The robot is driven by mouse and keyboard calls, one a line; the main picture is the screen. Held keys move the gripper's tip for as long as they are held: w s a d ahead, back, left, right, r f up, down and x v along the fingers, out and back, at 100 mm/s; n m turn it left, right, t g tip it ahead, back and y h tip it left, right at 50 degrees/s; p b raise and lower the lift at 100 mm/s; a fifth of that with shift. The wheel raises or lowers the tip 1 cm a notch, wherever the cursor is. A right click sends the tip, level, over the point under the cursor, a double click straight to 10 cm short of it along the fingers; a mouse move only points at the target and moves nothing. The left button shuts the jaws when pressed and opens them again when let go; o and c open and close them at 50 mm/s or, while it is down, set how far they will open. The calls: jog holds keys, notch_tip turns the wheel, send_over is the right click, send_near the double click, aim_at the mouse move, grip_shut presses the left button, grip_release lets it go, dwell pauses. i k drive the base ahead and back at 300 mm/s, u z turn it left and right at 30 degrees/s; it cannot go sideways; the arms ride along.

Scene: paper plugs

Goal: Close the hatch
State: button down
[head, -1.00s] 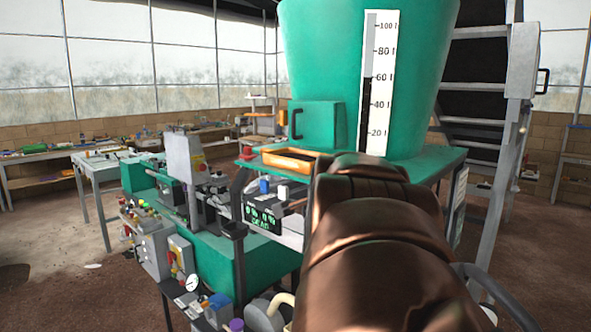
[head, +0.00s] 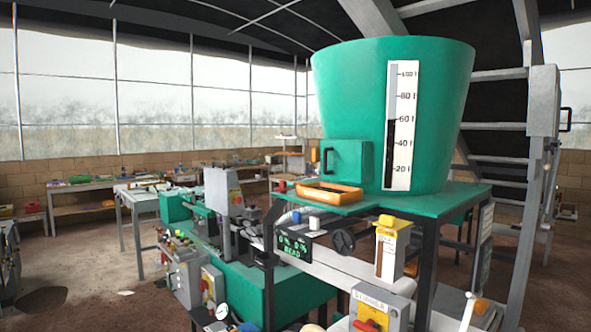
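A green hatch panel (head: 346,163) with a black C-shaped handle (head: 327,160) sits low on the front left of the large green tank (head: 340,80). The handle is on the left side of the panel. I cannot tell from this angle whether the panel is fully shut or slightly ajar. My gripper is not in view, and no part of my arm shows now.
An orange tray (head: 328,194) lies on the green platform (head: 420,203) below the hatch. Several machines, a display (head: 293,247) and a yellow-topped switch box (head: 392,247) stand in front. A grey ladder (head: 524,190) rises at right. Open floor (head: 75,270) is at left.

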aim_at(341, 161)
jog(key=u, duration=0.4)
jog(key=k, duration=1)
jog(key=z, duration=0.35)
jog(key=i, duration=0.7)
jog(key=z, duration=0.55)
jog(key=i, duration=0.75)
jog(key=u, duration=0.85)
jog(key=i, duration=0.6)
jog(key=u, duration=0.75)
